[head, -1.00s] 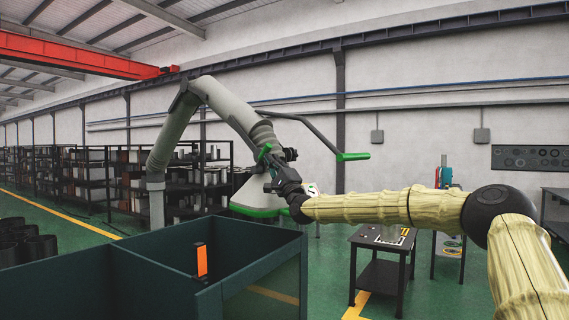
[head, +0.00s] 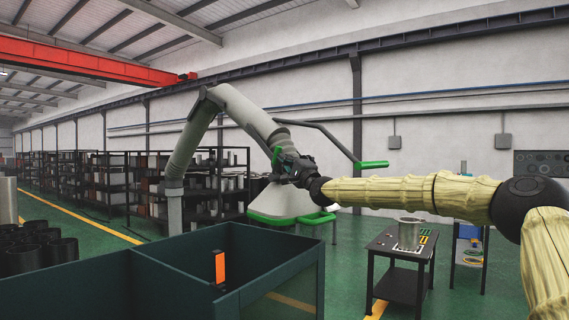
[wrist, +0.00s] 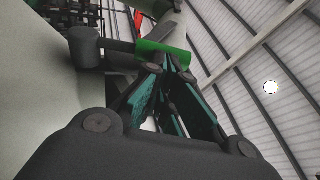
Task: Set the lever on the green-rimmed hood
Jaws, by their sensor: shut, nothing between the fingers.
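The green-rimmed hood (head: 284,203) hangs at the end of a jointed grey duct, at the centre of the head view. A small green lever (head: 276,155) shows on the duct's end above the hood. My gripper (head: 281,161) is right at this lever, overlapping it in the head view. In the wrist view a green plate (wrist: 165,53) on a grey stem lies directly beyond my teal fingertips (wrist: 170,68). The fingers are shut and empty. Whether they touch the green plate I cannot tell.
A long bar with a green grip (head: 372,164) reaches right from the hood's joint, above my arm. A dark teal bin (head: 175,250) with an orange strip stands in front. Shelves (head: 110,180) stand behind.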

